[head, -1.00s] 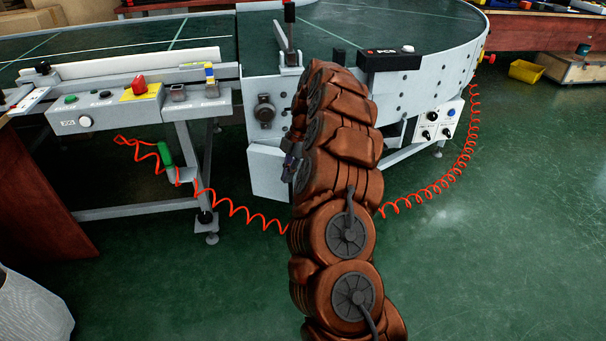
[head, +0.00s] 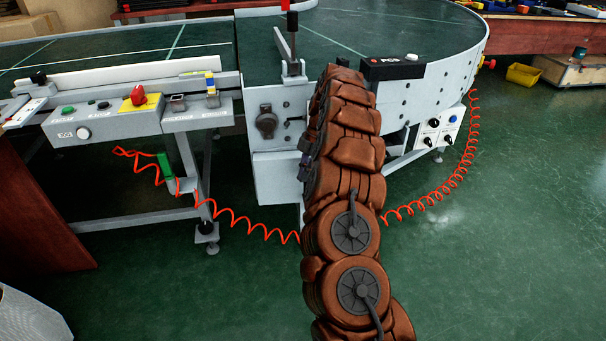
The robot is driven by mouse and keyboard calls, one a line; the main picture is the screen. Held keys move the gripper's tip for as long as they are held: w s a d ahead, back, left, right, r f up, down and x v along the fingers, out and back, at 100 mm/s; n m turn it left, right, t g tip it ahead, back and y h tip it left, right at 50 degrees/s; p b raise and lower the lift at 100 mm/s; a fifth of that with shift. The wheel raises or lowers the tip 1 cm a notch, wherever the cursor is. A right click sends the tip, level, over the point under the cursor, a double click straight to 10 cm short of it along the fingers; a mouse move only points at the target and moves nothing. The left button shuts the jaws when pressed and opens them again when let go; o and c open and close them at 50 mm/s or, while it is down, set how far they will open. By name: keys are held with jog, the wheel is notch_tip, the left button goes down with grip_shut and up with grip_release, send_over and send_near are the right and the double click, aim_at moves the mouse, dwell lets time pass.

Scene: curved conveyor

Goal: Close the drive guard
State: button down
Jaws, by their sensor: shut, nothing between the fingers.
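My gripper (head: 306,150) is mostly hidden behind the arm. Only a small dark part shows at the arm's left edge, beside the panel, and I cannot see contact. No held object shows.
An upright lever (head: 291,45) stands at the conveyor's edge above the knob. A coiled orange hose (head: 240,222) hangs below the conveyor. A black box (head: 393,68) sits right of the arm. Green floor is clear at right.

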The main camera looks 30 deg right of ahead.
dwell(0.4)
notch_tip(320, 180, up, 10)
jog(key=p, duration=0.2)
jog(key=shift+s+a+r, duration=0.15)
dwell(1.1)
